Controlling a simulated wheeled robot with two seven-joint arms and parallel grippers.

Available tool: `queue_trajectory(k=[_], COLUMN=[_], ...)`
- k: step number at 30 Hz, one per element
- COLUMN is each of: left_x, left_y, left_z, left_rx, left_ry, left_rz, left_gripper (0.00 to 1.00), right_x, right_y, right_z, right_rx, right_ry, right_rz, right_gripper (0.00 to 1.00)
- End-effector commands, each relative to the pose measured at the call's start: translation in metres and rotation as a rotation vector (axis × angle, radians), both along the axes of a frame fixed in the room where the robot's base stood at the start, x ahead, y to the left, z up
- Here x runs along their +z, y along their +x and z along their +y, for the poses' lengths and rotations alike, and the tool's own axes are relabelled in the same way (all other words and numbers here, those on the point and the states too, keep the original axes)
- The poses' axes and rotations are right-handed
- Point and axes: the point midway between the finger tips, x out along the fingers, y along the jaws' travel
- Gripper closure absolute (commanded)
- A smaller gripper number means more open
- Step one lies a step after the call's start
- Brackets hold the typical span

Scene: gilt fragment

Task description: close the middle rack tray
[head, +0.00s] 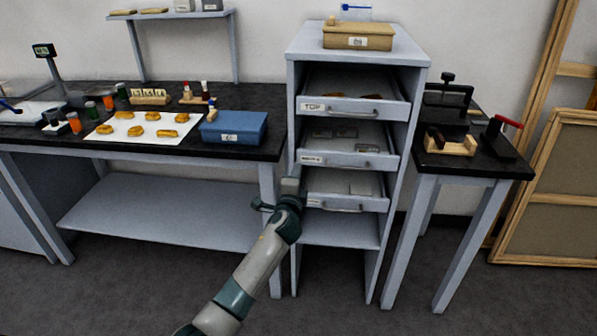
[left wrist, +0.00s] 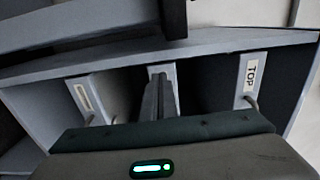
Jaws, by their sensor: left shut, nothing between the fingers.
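The grey rack holds three trays. The middle rack tray (head: 378,161) sticks out, its inside and some dark flat pieces showing. Its front also shows in the left wrist view (left wrist: 162,71), partly hidden by my fingers. My left gripper (head: 290,184) is shut and empty at the rack's left side, just below the middle tray's left end in the head view. In the left wrist view my shut fingers (left wrist: 160,98) point at the middle tray's front; I cannot tell whether they touch it. My right gripper is not in view.
The top tray (head: 345,106) and bottom tray (head: 342,204) also show their insides. A tan box (head: 358,42) stands on the rack. A dark-topped bench (head: 250,98) with a blue box (head: 234,127) stands left; a smaller dark-topped table (head: 480,165) stands right.

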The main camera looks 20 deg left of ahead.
Motion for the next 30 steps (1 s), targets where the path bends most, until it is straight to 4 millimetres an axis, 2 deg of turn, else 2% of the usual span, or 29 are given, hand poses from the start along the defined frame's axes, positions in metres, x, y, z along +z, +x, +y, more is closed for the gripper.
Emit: queue_trajectory(k=[13, 21, 25, 30], left_x=[-0.001, -0.002, -0.001, -0.001], left_y=[-0.04, -0.079, -0.091, -0.096], left_z=[-0.012, -0.023, -0.027, -0.028], left_rx=[-0.002, -0.001, -0.001, -0.001], left_ry=[0.0, -0.002, 0.0, 0.0], left_rz=[0.0, 0.002, 0.001, 0.001], left_gripper=[1.0, 1.0, 1.0, 1.0], right_x=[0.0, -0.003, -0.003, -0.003], right_y=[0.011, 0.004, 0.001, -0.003], right_z=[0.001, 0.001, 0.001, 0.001], right_rx=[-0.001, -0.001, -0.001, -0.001], right_ry=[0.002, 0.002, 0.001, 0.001], right_rz=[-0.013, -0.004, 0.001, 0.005], right_gripper=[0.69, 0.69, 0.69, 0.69])
